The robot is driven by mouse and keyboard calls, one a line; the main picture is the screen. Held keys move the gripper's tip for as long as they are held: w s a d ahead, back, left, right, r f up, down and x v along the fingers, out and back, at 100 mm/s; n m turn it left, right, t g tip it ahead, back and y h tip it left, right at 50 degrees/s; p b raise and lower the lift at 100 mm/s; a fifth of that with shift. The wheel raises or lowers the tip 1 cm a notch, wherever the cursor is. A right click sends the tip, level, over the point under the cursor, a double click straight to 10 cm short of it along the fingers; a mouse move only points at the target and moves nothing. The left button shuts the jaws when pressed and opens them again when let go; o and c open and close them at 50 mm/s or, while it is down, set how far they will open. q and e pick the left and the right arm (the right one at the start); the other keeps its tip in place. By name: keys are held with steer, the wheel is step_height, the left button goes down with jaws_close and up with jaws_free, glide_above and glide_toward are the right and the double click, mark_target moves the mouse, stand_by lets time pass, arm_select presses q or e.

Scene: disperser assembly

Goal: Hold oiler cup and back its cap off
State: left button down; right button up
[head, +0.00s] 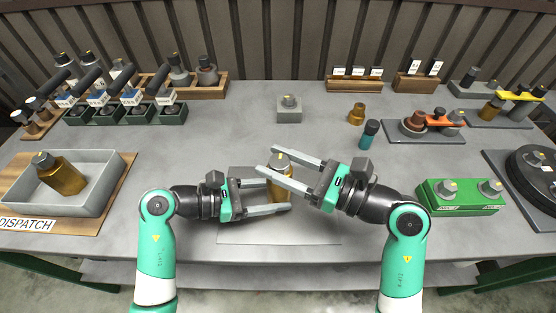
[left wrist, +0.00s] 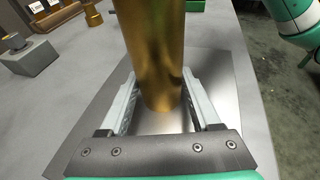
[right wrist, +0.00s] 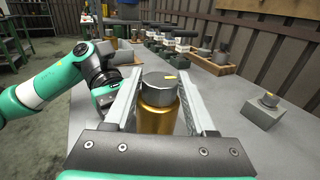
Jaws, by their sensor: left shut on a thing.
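The oiler cup is upright at the front middle of the table, with a brass body (head: 279,187) and a grey cap (head: 281,159) bearing a yellow mark. My left gripper (head: 280,194) is shut on the brass body, which also shows between its fingers in the left wrist view (left wrist: 155,60). My right gripper (head: 265,160) is open, its fingers on either side of the cup's top. In the right wrist view the cap (right wrist: 159,87) sits between these fingers with gaps at both sides.
A green fixture (head: 432,205) stands at the right. A grey block (head: 289,116), a small brass part (head: 356,114) and a teal-and-dark part (head: 370,134) stand behind my grippers. Racks line the back.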

steer(key=shift+o, duration=1.2)
steer(key=shift+d, duration=0.1)
steer(key=v, duration=1.2)
arm_select(q)
jaws_free()
